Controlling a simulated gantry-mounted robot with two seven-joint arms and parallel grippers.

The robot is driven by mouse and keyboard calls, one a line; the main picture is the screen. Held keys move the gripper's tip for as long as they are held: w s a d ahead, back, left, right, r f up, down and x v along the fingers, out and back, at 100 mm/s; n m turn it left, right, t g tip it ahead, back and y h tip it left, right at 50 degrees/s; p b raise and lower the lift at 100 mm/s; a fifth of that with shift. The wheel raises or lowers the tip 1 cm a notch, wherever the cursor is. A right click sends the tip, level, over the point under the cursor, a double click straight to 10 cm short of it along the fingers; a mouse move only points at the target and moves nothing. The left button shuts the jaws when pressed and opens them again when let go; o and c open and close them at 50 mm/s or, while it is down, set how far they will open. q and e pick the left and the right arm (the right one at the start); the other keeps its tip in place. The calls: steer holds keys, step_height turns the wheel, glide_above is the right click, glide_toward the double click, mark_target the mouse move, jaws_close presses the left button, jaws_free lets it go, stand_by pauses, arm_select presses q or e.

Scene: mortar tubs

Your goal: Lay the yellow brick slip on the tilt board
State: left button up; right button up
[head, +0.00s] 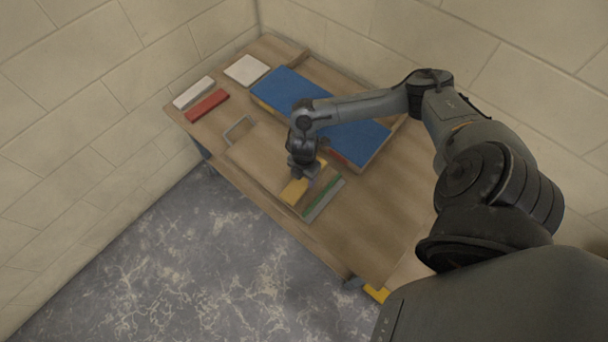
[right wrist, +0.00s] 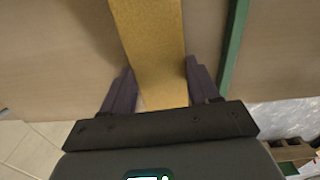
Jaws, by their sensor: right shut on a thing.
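The yellow brick slip (head: 294,191) is under my right gripper (head: 301,178) near the front edge of the wooden table. In the right wrist view the yellow slip (right wrist: 155,50) runs between the two dark fingers (right wrist: 158,90), which are shut on it. A green strip (head: 322,199) lies just right of it, and also shows in the right wrist view (right wrist: 233,50). I cannot tell for sure which surface is the tilt board; a flat wooden panel (head: 252,160) lies left of the gripper. My left gripper is not in view.
A large blue panel (head: 350,140) lies behind the gripper, partly hidden by my right arm. A red bar (head: 207,105), a white bar (head: 194,92) and a white tile (head: 246,69) lie at the far left. A wire loop (head: 239,127) stands by the wooden panel.

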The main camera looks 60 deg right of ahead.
steer(key=shift+f, duration=0.25)
steer(key=o, duration=1.5)
steer(key=shift+c, duration=0.2)
